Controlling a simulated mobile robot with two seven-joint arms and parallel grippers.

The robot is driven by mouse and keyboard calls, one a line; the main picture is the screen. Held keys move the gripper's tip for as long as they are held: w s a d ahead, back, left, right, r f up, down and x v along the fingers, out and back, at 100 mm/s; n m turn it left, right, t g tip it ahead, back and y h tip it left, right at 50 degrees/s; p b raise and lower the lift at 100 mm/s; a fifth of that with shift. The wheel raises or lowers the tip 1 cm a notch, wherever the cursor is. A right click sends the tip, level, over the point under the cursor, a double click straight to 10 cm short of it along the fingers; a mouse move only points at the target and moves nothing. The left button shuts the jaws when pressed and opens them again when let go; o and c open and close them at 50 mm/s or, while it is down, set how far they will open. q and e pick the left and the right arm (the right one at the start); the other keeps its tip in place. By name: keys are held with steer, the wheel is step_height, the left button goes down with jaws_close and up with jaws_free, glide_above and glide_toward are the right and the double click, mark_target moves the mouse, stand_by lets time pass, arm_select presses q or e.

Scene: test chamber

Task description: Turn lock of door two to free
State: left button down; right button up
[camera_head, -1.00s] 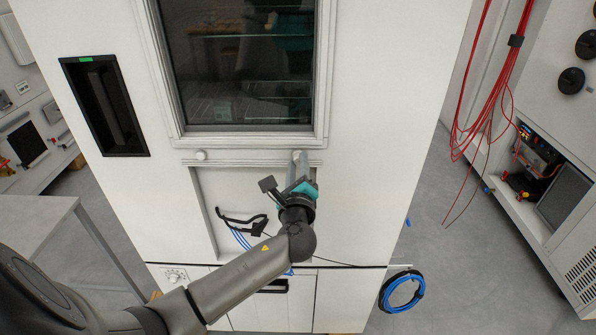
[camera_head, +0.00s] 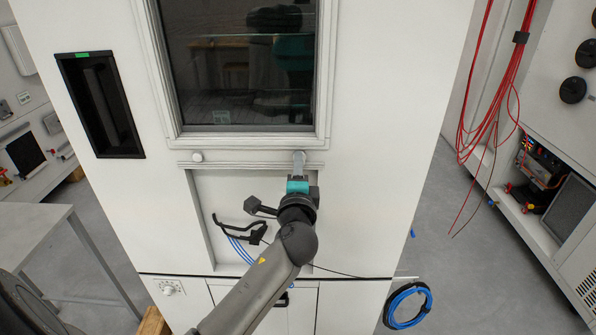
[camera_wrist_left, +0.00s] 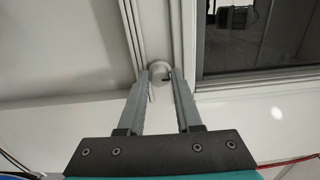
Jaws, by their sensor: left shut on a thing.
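Two round pale knobs sit on the ledge under the window: a left knob (camera_head: 197,156) and a right knob (camera_head: 299,155). My left gripper (camera_head: 299,165) reaches up from below and is shut on the right knob. In the left wrist view the knob (camera_wrist_left: 158,69) sits between the two grey fingertips of the gripper (camera_wrist_left: 161,76), and a small dark slot shows on it. No label tells which lock belongs to which door. My right gripper is not in view.
A framed window (camera_head: 240,65) is above the ledge. A dark recessed handle (camera_head: 103,107) is at the left of the white cabinet. A black cable handle (camera_head: 245,228) hangs near my wrist. A blue cable coil (camera_head: 407,305) lies at lower right.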

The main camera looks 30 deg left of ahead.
arm_select(q)
steer(key=shift+n, duration=0.3)
steer(key=c, duration=0.6)
jaws_free()
steer(key=b+v, duration=0.2)
steer(key=v, duration=1.3)
steer(key=shift+s, duration=0.15)
